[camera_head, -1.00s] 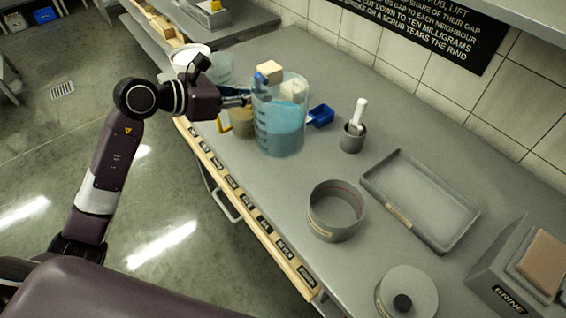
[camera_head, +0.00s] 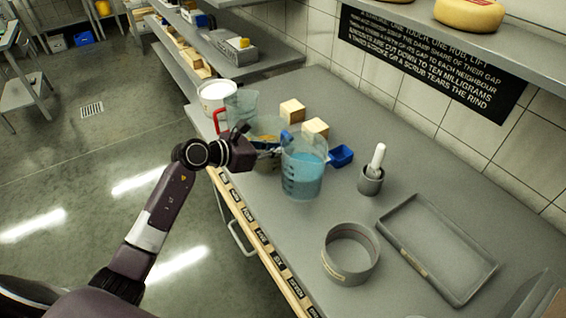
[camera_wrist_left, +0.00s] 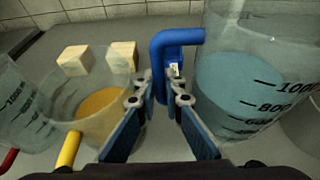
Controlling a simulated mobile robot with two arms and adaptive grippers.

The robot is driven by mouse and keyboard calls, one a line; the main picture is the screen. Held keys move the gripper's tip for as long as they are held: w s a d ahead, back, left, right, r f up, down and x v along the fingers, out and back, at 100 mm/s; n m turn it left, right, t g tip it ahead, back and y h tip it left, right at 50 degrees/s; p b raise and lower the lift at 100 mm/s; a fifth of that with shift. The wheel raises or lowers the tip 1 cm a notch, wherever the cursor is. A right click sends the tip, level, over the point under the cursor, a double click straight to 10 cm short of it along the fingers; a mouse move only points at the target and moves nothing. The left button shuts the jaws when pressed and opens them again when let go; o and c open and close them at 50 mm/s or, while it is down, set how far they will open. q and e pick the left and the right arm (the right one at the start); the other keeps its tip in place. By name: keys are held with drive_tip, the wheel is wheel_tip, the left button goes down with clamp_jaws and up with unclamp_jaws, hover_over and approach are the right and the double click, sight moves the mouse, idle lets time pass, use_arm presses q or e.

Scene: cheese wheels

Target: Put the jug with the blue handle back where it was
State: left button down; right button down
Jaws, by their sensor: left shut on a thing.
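The jug with the blue handle (camera_head: 303,175) is clear, graduated and holds blue liquid. It is upright at the bench's left part; I cannot tell whether its base touches the bench. My left gripper (camera_head: 268,143) is shut on its blue handle (camera_wrist_left: 163,45), from the jug's left side. In the left wrist view the fingers (camera_wrist_left: 160,97) sit either side of the handle, and the jug (camera_wrist_left: 245,95) fills the right. My right gripper is not in view.
A yellow-handled jug with yellow contents (camera_wrist_left: 98,108) and a red-handled clear jug (camera_wrist_left: 22,112) stand to the left. Two pale blocks (camera_head: 292,110) are behind. A blue scoop (camera_head: 341,155), mortar with pestle (camera_head: 371,181), ring mould (camera_head: 350,254) and tray (camera_head: 440,245) lie right.

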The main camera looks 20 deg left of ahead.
use_arm(q)
drive_tip(key=shift+f, duration=3.05)
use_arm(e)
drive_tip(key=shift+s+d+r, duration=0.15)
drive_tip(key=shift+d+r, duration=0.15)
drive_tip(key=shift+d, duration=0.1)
use_arm(q)
drive_tip(key=shift+f, duration=0.1)
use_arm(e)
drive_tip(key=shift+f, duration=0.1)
use_arm(q)
drive_tip(key=c, duration=2.4)
unclamp_jaws()
drive_tip(key=shift+f, duration=0.15)
drive_tip(key=shift+o, duration=0.4)
drive_tip(key=shift+s, duration=0.1)
